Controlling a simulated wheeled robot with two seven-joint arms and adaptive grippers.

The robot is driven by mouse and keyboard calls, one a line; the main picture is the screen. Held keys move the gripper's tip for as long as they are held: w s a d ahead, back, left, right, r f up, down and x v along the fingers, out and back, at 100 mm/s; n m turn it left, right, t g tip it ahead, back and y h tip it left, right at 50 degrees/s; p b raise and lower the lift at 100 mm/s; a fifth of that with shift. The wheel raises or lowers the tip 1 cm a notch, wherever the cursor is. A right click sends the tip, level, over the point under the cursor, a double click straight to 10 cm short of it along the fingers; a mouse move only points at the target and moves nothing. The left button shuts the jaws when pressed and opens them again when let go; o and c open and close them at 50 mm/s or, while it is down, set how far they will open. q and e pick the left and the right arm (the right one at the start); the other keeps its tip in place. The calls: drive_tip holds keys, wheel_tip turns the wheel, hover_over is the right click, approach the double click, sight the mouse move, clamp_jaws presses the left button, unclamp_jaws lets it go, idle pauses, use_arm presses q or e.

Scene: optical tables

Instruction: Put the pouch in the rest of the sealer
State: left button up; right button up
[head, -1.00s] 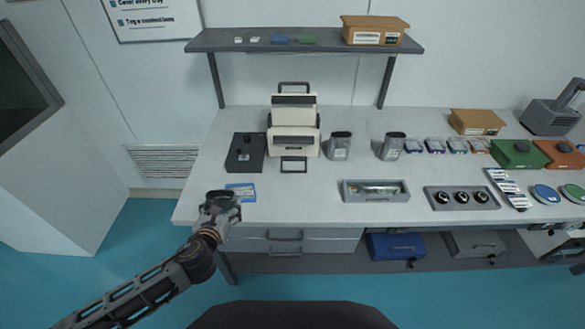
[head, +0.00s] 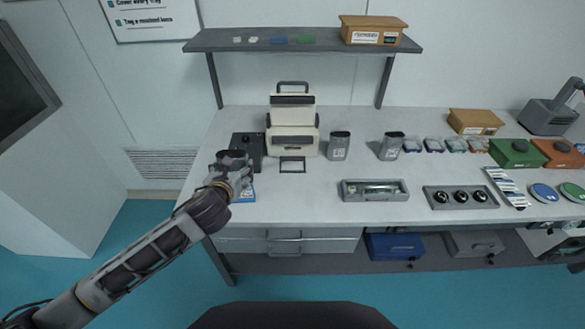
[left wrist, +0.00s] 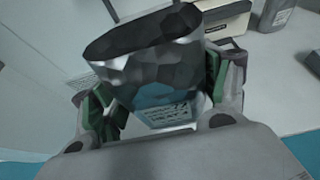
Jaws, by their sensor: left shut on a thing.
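My left gripper (head: 233,170) is shut on the pouch, a silvery grey crinkled bag. In the left wrist view the pouch (left wrist: 165,65) stands between the green-padded fingers (left wrist: 160,98), its dark mouth open at the top. In the head view the pouch is small and hard to tell from the gripper. The sealer (head: 293,133) is a cream machine with a dark front bar, at the back of the table, right of my gripper. Its rest looks to be the small dark frame (head: 292,166) in front, which is empty. My right gripper is not in view.
A black box with a knob (head: 250,143) stands just behind my gripper, left of the sealer. A blue card (head: 249,194) lies under the gripper near the table's front edge. A grey tray (head: 349,196) lies in front.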

use_arm(q)
drive_tip(key=w+d+r+h, duration=0.1)
drive_tip(key=w+d+r, duration=0.3)
drive_tip(key=d+r, duration=0.45)
drive_tip(key=w+d+r, duration=0.3)
drive_tip(key=d+r, duration=0.4)
drive_tip(key=d, duration=0.2)
wheel_tip(320, 180, down, 11)
drive_tip(key=y, duration=0.1)
drive_tip(key=shift+w+b, duration=0.15)
drive_tip(key=shift+b, duration=0.3)
drive_tip(key=shift+f, duration=0.15)
